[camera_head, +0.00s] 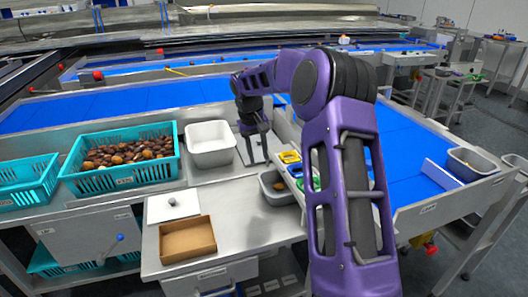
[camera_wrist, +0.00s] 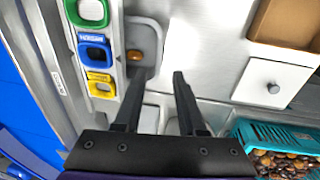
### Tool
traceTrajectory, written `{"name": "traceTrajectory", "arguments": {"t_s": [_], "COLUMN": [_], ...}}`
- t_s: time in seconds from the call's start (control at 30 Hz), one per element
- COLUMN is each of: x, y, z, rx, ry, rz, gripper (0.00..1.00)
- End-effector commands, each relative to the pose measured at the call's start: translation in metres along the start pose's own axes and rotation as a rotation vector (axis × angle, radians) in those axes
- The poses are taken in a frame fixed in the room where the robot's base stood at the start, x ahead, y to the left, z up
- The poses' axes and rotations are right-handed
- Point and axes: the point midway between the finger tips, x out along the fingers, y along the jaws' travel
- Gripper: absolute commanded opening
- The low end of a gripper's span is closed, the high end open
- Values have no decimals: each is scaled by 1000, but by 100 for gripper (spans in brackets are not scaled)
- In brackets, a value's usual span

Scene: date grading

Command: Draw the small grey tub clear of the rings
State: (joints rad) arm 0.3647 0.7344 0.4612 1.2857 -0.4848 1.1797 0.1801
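The small grey tub (camera_head: 270,196) stands on the steel bench, right beside the strip of rings, with a brown date inside. It also shows in the wrist view (camera_wrist: 154,29). The rings are a yellow ring (camera_wrist: 92,80), a blue ring (camera_wrist: 83,55) and a green ring (camera_wrist: 76,14), in a row along the tub's left in the wrist view. My gripper (camera_wrist: 160,72) is open, with its fingers apart and nothing between them. One fingertip overlaps the tub's near end in the wrist view; I cannot tell whether they touch. In the head view my gripper (camera_head: 263,155) is behind the tub.
A white tub (camera_head: 228,158) and a teal crate of dates (camera_head: 125,181) stand left of my gripper. Bench around (camera_head: 235,215) is clear. A blue belt runs beyond the rings.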

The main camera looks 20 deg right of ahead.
Motion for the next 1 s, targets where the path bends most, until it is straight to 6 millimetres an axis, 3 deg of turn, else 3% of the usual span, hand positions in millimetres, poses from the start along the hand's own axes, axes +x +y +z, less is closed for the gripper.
{"name": "traceTrajectory", "arguments": {"t_s": [0.13,0.57,0.77,1.0], "x": [7,11,38,86], "y": [4,4,4,3], "z": [8,9,11,12], "rx": [-7,-8,-7,-7], "ry": [-35,-38,-41,-40], "rz": [-15,-15,-16,-17], "gripper": [40,40,40,40]}}
